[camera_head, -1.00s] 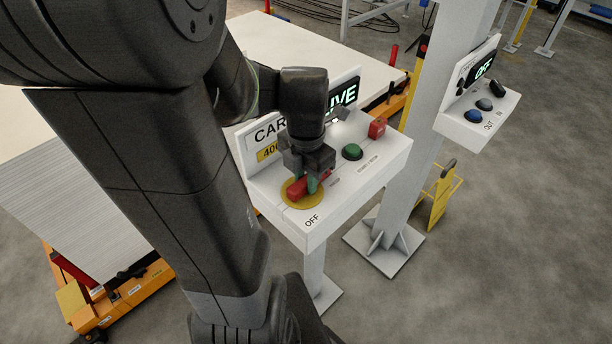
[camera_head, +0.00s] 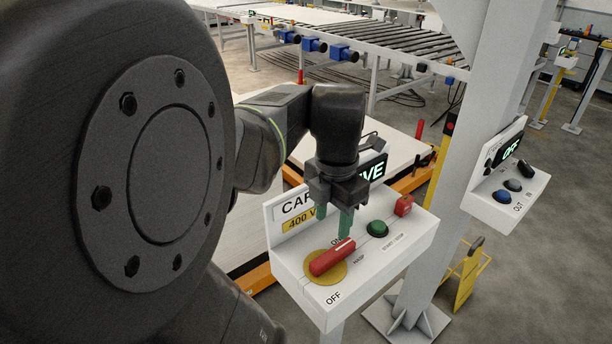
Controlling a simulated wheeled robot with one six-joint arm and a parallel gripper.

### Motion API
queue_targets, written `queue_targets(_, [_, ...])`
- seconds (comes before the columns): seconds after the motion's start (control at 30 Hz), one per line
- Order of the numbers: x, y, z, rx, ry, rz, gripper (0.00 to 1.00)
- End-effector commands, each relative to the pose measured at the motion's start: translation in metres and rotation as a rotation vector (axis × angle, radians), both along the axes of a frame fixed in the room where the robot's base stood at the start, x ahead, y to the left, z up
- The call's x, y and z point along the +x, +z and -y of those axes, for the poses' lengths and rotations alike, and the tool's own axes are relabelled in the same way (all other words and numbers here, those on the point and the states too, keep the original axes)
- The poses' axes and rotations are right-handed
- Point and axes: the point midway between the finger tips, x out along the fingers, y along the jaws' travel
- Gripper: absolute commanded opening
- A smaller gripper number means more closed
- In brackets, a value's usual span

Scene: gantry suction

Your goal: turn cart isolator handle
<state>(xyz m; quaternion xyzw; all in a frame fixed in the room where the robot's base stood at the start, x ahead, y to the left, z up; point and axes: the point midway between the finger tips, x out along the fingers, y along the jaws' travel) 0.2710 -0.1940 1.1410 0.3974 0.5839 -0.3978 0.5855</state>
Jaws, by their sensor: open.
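The red isolator handle (camera_head: 332,257) lies on a round yellow plate (camera_head: 327,280) on the white cart console (camera_head: 385,262). It slants from lower left to upper right, with a pale stripe near its upper right end. "OFF" is printed below the plate; an "ON" label above is partly hidden by a finger. My gripper (camera_head: 338,218) is above and just behind the handle, pointing down. Its green fingers are apart, with nothing between them. The console's lit green display (camera_head: 374,170) shows "IVE", its left part hidden by my gripper.
A green button (camera_head: 377,229) and a red block (camera_head: 403,205) sit right of the handle. A white post (camera_head: 478,150) stands behind the console, carrying a second control box (camera_head: 505,190) showing "OFF". A roller conveyor (camera_head: 400,55) is at the back. Open floor lies at right.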

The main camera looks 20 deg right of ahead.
Motion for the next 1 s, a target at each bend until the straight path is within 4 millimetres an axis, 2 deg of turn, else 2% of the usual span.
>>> queue_targets(0.1, [0.001,0.019,0.0,-0.001,0.0,0.003,0.45])
queue_targets(0.23, [0.0,0.031,0.0,-0.001,0.0,0.001,0.45])
queue_targets(0.63, [0.0,0.034,0.0,0.001,0.0,-0.001,0.45])
queue_targets(0.83, [0.0,0.02,0.0,0.003,0.0,-0.004,0.45])
queue_targets(1.0, [-0.001,-0.009,-0.001,0.003,0.0,-0.006,0.45])
